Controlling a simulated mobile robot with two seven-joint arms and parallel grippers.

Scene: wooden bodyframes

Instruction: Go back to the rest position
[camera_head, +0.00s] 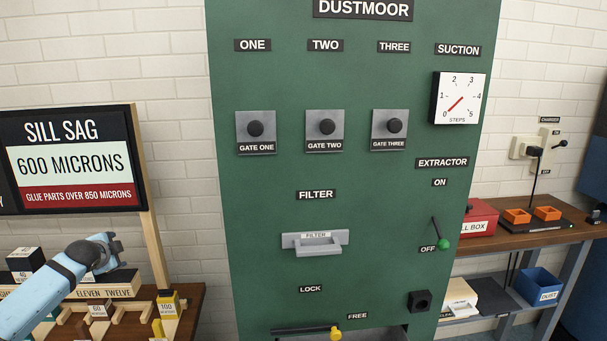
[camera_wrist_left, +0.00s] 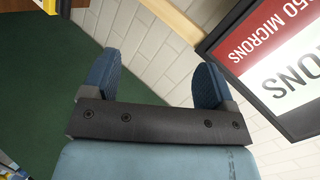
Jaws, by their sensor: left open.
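My left gripper (camera_head: 112,246) comes in from the lower left in the head view, in front of the side table and below the sill sag sign. In the left wrist view its two blue fingers (camera_wrist_left: 157,88) stand wide apart with nothing between them. The gripper is open and empty. The right gripper is in neither view.
A green Dustmoor cabinet (camera_head: 290,225) with gates, filter handle (camera_head: 315,243) and levers stands ahead. The sign (camera_head: 75,160) is at left, above a wooden table (camera_head: 190,300) with labelled blocks. A bench (camera_head: 530,238) with orange bins is at right.

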